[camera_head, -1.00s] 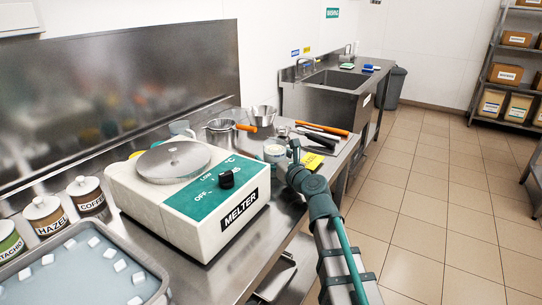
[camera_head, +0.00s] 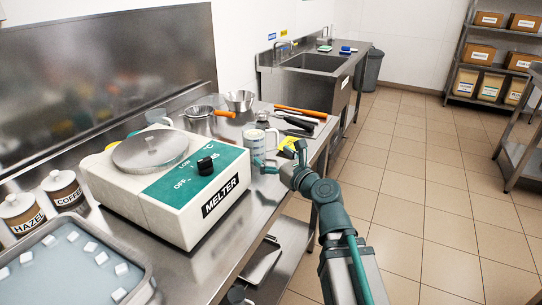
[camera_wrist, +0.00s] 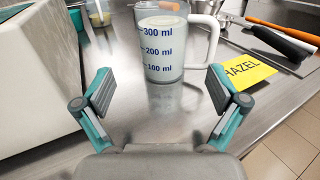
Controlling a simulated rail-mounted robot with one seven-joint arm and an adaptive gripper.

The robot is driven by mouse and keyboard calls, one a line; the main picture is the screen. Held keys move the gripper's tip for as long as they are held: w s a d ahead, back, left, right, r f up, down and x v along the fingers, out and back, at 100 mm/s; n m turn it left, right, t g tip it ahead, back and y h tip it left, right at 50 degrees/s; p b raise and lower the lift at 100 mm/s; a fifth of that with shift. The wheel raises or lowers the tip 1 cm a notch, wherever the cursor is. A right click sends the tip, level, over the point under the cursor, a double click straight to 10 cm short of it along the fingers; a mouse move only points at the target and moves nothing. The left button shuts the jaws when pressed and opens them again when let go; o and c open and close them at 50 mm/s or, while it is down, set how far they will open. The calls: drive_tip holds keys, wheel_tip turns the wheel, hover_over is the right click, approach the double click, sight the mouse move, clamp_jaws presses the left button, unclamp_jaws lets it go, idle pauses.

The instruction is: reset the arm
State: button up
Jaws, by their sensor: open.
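My gripper (camera_head: 281,161) is open and empty at the right edge of the steel counter. In the wrist view its two teal-and-grey fingers (camera_wrist: 158,92) are spread wide with bare counter between them. A clear measuring jug (camera_wrist: 162,45) with blue marks up to 300 ml and pale contents stands upright just beyond the fingertips, apart from them. The jug also shows in the head view (camera_head: 258,143), behind the gripper.
A white and green melter (camera_head: 165,185) stands left of the gripper. A yellow HAZEL card (camera_wrist: 247,71) lies right of the jug. Metal bowls (camera_head: 239,101) and orange-handled tools (camera_head: 300,112) lie farther back. The floor (camera_head: 430,200) to the right is clear.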

drive_tip(key=w+d+f+n+t+h+p, duration=0.1)
drive_tip(key=w+d+f+h, duration=0.15)
drive_tip(key=d, duration=0.65)
drive_tip(key=w+d+f+n+h+p, duration=0.1)
drive_tip(key=d+f+h, duration=0.25)
drive_tip(key=d, duration=0.55)
drive_tip(key=s+a+f+n+g, duration=0.3)
drive_tip(key=f+n, duration=0.1)
drive_tip(key=f, duration=0.7)
drive_tip(key=s+a+f+n+g, duration=0.2)
drive_tip(key=f+n+g, duration=0.15)
drive_tip(key=f, duration=0.85)
drive_tip(key=s+a+f+n+g, duration=0.1)
drive_tip(key=s+f+n+g, duration=0.15)
drive_tip(key=s+f, duration=0.4)
drive_tip(key=s+a+f+n+g, duration=0.15)
drive_tip(key=s+f+n, duration=0.25)
drive_tip(key=f, duration=0.6)
drive_tip(key=s+d+f+n+g+h+b, duration=0.1)
drive_tip(key=s+f+n+g, duration=0.4)
drive_tip(key=s, duration=0.7)
drive_tip(key=s+d+f+n+g+h, duration=0.2)
drive_tip(key=s+f+n+g, duration=0.15)
drive_tip(key=s+f, duration=0.6)
drive_tip(key=s+d+f+n+g+h+b, duration=0.1)
drive_tip(key=s+f+n+g, duration=0.3)
drive_tip(key=s, duration=0.9)
wheel_tip(320, 180, up, 13)
drive_tip(key=p, duration=1.4)
drive_tip(key=shift+d, duration=0.3)
